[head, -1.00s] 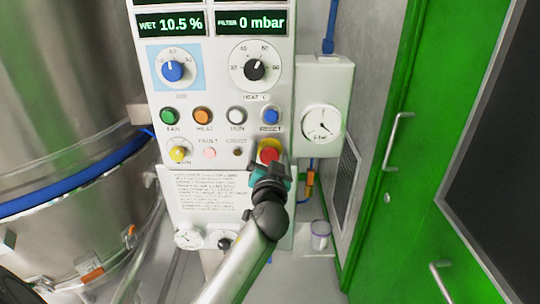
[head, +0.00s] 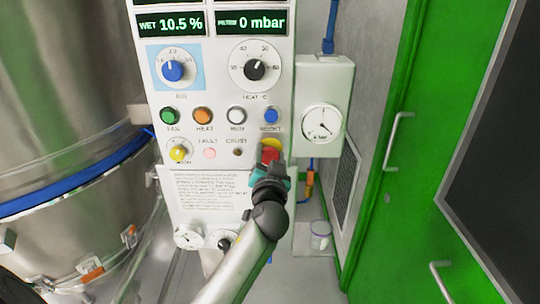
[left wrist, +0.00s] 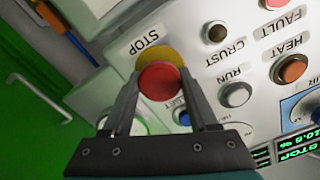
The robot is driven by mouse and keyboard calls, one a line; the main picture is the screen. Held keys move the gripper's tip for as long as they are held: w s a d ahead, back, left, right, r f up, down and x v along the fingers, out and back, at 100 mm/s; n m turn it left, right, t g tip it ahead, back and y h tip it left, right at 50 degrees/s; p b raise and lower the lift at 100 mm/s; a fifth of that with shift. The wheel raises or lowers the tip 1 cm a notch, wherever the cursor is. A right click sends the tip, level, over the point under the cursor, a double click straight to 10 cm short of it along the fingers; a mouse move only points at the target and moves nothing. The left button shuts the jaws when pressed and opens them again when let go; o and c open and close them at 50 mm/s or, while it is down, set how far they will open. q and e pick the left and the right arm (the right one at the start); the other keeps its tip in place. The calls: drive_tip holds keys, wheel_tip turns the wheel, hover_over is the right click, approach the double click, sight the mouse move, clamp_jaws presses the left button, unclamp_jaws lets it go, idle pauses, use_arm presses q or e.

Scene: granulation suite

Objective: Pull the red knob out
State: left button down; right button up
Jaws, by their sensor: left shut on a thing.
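The red knob (head: 270,153) sits on a yellow round plate (head: 271,143) at the lower right of the white control panel (head: 215,75). In the left wrist view the red knob (left wrist: 159,81) shows its round face, with the yellow plate (left wrist: 172,62) behind it and the word STOP beside it. My left gripper (head: 270,164) reaches up to it from below. In the left wrist view the two fingers of my left gripper (left wrist: 158,92) lie on either side of the knob and are shut on it. My right gripper is not in view.
Orange (head: 203,115), green (head: 169,116), white (head: 237,115) and blue (head: 271,115) buttons sit above the knob. A gauge box (head: 323,105) stands to the right, before a green door (head: 385,150). A large steel vessel (head: 65,100) stands at the left.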

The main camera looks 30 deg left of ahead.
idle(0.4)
use_arm(q)
drive_tip(key=shift+s+d+f, duration=0.1)
drive_tip(key=shift+s+d, duration=0.25)
drive_tip(key=shift+s, duration=0.2)
drive_tip(key=shift+w, duration=0.1)
drive_tip(key=c, duration=0.6)
unclamp_jaws()
drive_tip(key=shift+f, duration=0.1)
drive_tip(key=shift+c, duration=0.2)
drive_tip(key=o, duration=0.3)
drive_tip(key=shift+s+d, duration=0.1)
drive_tip(key=shift+s, duration=0.15)
drive_tip(key=shift+o, duration=0.8)
drive_tip(key=shift+w, duration=0.1)
